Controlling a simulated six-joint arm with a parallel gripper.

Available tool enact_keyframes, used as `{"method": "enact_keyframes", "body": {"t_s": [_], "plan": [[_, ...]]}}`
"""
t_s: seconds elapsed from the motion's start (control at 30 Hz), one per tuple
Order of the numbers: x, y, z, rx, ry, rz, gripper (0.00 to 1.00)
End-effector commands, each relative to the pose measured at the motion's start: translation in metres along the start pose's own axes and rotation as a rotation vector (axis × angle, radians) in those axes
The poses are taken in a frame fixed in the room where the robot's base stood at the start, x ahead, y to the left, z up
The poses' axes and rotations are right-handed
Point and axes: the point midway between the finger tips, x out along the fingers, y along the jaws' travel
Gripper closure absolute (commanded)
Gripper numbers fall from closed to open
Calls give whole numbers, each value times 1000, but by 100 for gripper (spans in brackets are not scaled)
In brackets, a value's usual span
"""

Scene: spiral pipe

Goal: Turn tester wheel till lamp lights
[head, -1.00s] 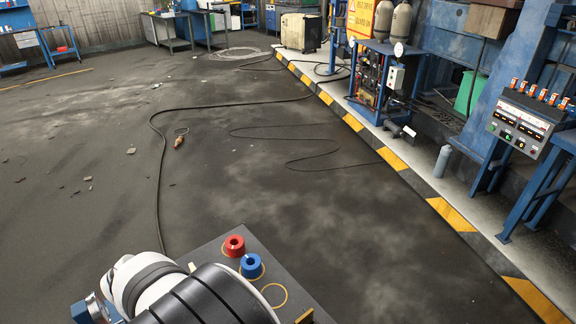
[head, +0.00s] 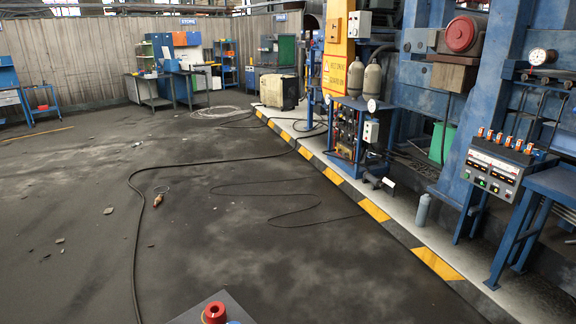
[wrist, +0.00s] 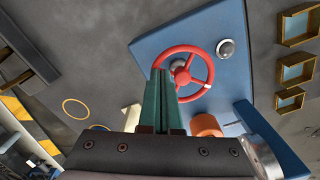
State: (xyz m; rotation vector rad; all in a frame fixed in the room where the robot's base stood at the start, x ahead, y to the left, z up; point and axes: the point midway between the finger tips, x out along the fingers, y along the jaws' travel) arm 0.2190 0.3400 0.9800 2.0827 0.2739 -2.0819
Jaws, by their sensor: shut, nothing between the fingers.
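The red tester wheel (wrist: 208,72) has spokes and shows in the wrist view on a blue panel (wrist: 160,40). A round grey dome in a pale ring (wrist: 226,49), which looks like the lamp, sits at the wheel's upper right and looks unlit. My gripper (wrist: 161,72) is shut and empty, its two green fingers together. The fingertips overlap the left part of the wheel and hide some of its rim. I cannot tell whether they touch it. Wheel, panel and gripper are out of the head view.
A red ring-shaped piece (head: 215,312) stands on a grey deck at the head view's bottom edge. In the wrist view, an orange cylinder (wrist: 207,125) is right of my fingers. Wood-framed trays (wrist: 297,69) line the right. A yellow ring (wrist: 76,109) lies at left.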

Motion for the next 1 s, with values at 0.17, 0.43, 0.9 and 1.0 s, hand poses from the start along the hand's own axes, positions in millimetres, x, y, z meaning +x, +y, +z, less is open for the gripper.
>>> {"method": "enact_keyframes", "body": {"t_s": [0.17,0.43,0.9,1.0], "plan": [[1,-2,8,-2,-2,1,100],[2,-2,10,-1,-3,3,100],[3,-8,20,-1,-6,5,100],[3,-7,20,-1,-7,6,100]]}}
